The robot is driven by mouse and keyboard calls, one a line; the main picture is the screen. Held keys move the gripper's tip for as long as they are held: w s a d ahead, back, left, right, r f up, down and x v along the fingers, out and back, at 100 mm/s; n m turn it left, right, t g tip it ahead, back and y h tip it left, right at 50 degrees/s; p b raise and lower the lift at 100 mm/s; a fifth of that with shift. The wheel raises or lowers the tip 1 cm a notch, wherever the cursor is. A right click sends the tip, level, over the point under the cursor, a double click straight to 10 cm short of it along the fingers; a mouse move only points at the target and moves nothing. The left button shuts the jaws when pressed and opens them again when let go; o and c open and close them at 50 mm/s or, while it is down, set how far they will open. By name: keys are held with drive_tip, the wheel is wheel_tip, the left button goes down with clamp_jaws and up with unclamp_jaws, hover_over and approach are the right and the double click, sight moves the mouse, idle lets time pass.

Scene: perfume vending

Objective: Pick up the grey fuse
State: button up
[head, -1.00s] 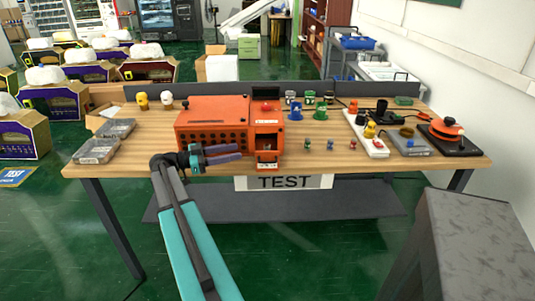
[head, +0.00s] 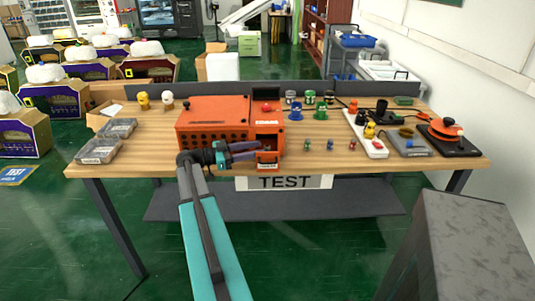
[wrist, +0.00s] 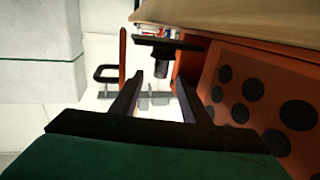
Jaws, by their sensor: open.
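I cannot pick out the grey fuse in either view. Small green (head: 308,143), blue (head: 330,144) and red (head: 352,144) pieces stand on the table to the right of the orange machine (head: 213,112). The machine has an open bay (head: 268,142) at its front right. My gripper (head: 258,150) is open, its fingers pointing right across the front of that bay and partly covering it. In the wrist view, my gripper (wrist: 160,86) shows nothing clear held between its fingers. The machine's orange side with black round holes (wrist: 258,100) is close on the right.
A TEST sign (head: 284,182) hangs in front.

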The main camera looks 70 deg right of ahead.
sight(267, 146)
drive_tip(key=shift+s, duration=0.1)
drive_tip(key=shift+s+d+r+p, duration=0.15)
drive_tip(key=shift+s+d+p, duration=0.05)
drive_tip(key=shift+s+p, duration=0.1)
drive_tip(key=shift+p+x, duration=0.8)
drive_tip(key=shift+x, duration=1.3)
clamp_jaws()
wheel_tip(267, 146, up, 18)
drive_tip(key=b, duration=0.3)
drive_tip(key=shift+b, duration=0.3)
